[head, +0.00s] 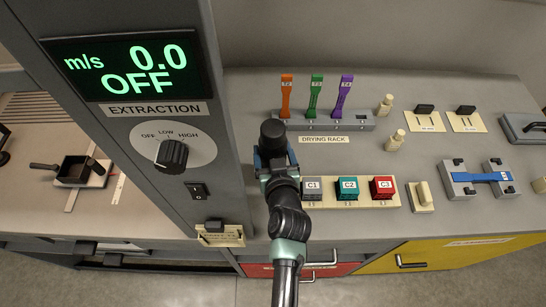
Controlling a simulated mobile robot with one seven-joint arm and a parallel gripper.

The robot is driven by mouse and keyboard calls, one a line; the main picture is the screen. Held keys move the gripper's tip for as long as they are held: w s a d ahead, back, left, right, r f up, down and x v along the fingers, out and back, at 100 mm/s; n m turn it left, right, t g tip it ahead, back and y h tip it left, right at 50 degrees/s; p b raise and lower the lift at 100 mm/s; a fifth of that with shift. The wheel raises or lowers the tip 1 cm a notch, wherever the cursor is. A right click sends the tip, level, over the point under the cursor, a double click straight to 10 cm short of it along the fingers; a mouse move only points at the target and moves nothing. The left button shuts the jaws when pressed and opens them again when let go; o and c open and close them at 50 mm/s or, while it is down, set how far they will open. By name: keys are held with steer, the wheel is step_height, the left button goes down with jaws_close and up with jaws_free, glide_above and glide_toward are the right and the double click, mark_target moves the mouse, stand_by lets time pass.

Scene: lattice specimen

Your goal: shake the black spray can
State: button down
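I cannot make out a black spray can for certain. My arm reaches up from the bottom of the head view to the counter, left of the labelled blocks. My gripper (272,160) is at its far end, in front of the left end of the drying rack. Its fingers are hidden, so I cannot see whether it is open or shut. A dark rounded shape shows at the arm's tip; I cannot tell whether it is part of my wrist or a can.
The drying rack (360,122) holds orange, green and purple specimens. Blocks C1 (312,189), C2 (347,188) and C3 (382,188) stand right of my arm. The extraction column (160,205), reading OFF, rises at left. A blue specimen (480,177) spans a grey fixture at right.

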mark_target(275, 139)
step_height(275, 139, up, 8)
steer(key=shift+r+p, duration=0.1)
steer(key=shift+p, duration=1.1)
